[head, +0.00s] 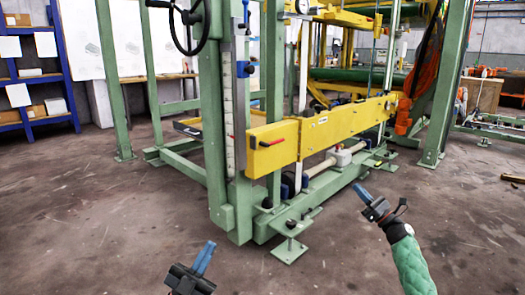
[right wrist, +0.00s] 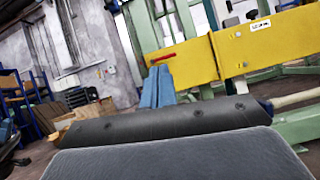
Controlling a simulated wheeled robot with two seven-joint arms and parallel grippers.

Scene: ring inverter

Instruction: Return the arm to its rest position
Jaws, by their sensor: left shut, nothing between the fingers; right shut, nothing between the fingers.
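My left gripper (head: 204,258) is at the bottom of the head view, left of centre. Its blue fingers are together and empty, above the bare floor in front of the machine. My right gripper (head: 363,194) is right of centre, with its green-sleeved arm coming in from the lower right. Its blue fingers are together with nothing between them. In the right wrist view the right gripper's blue fingers (right wrist: 156,88) stand side by side in front of the yellow beam (right wrist: 190,62). Neither gripper visibly touches the machine.
The green machine frame (head: 216,130) with its yellow beam (head: 330,130) stands ahead. A foot plate (head: 290,250) sticks out low between my grippers. A blue shelf (head: 60,65) with boxes is at the left. The floor at left and right front is clear.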

